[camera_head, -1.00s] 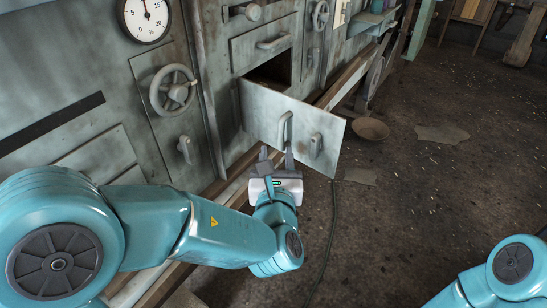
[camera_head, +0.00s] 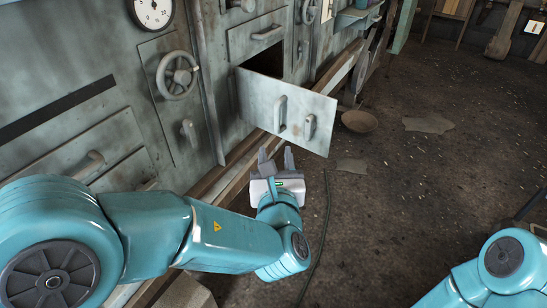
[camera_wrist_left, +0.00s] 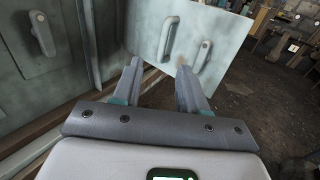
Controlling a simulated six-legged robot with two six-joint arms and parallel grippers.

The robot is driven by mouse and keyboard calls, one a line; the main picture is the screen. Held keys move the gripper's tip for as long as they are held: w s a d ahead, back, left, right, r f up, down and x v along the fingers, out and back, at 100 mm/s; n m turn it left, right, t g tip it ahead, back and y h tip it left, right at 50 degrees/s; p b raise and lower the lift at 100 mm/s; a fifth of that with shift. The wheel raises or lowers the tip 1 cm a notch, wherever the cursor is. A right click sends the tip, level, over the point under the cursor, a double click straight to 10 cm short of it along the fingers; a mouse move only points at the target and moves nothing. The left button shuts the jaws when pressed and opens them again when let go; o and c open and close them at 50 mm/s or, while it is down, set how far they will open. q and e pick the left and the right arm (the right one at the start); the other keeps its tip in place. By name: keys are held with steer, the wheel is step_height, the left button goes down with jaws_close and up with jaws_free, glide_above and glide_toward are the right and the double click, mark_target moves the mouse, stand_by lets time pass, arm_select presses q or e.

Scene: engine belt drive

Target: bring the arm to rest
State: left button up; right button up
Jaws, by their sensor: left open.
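My left gripper (camera_head: 276,158) is open and empty, below the open metal door (camera_head: 262,104) of the machine. In the left wrist view its two fingers (camera_wrist_left: 160,80) stand apart, with the door (camera_wrist_left: 225,35) beyond them. The door stands swung out and has a bar handle (camera_head: 281,113) and a latch lever (camera_head: 309,127). The fingers look apart from the handle. Part of my right arm shows at the lower right; its gripper is out of view.
The grey machine front (camera_head: 100,100) fills the left, with a handwheel (camera_head: 177,75) and a gauge (camera_head: 152,10). A bowl (camera_head: 359,121) lies on the floor right of the door. A cable (camera_head: 325,225) runs along the floor. The floor at right is mostly clear.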

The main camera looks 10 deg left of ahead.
arm_select(q)
steer(key=shift+s, duration=0.2)
arm_select(e)
steer(key=shift+s, duration=0.3)
